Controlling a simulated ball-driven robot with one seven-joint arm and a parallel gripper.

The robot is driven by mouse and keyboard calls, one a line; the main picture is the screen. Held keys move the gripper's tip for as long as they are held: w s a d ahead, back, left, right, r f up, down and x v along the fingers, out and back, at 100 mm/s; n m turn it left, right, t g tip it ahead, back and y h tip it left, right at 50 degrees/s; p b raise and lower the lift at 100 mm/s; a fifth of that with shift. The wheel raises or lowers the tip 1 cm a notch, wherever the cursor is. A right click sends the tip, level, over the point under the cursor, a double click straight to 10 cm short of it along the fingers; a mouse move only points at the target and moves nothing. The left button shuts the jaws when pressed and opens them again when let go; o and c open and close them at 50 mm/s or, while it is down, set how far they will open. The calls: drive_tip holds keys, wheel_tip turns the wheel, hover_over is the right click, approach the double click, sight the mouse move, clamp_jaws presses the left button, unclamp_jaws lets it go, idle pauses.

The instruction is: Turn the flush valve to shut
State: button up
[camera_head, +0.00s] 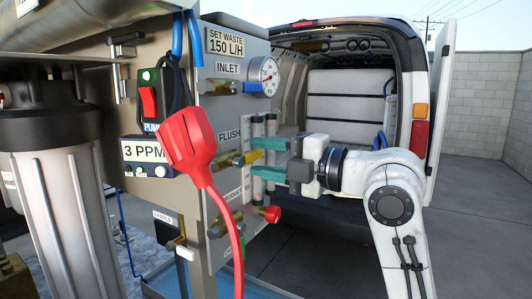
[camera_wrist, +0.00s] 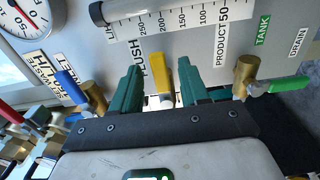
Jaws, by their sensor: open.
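The flush valve has a yellow lever handle (camera_head: 247,157) on a brass body (camera_head: 223,161), below the FLUSH label on the grey panel. My gripper (camera_head: 256,157) comes from the right with its teal fingers open, one above and one below the handle. In the wrist view the yellow handle (camera_wrist: 160,75) stands between the two fingers (camera_wrist: 160,90), with a gap on each side. The fingers are not closed on it. The handle's root is partly hidden in both views.
The inlet valve's blue handle (camera_wrist: 67,82) and the green-handled tank valve (camera_wrist: 290,84) flank my gripper. A flow tube (camera_wrist: 150,10) runs close by on the panel. A red plug with its cable (camera_head: 190,138) hangs in front of the panel, left of the valves.

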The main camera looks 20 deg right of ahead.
clamp_jaws()
idle(0.5)
